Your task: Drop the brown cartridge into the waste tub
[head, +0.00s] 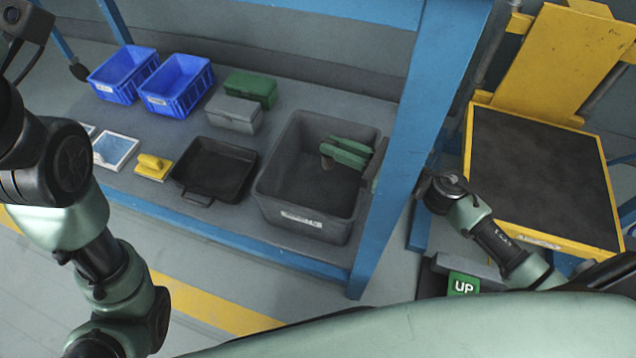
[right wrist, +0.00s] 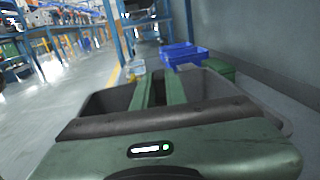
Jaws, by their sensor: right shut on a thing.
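The waste tub is a large dark grey tub (head: 268,205) with a white label on its front, at the right end of the low shelf. My right gripper (head: 329,150) reaches in over the tub's right wall, its green fingers inside the tub's outline. It is shut on the brown cartridge (head: 326,163), of which only a small brownish end shows at the fingertips. In the right wrist view the two green fingers (right wrist: 160,82) point forward between the tub's walls, and the cartridge is hard to make out. My left gripper is out of view.
A blue post (head: 425,130) stands close right of the tub. A yellow-framed platform (head: 540,180) lies further right.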

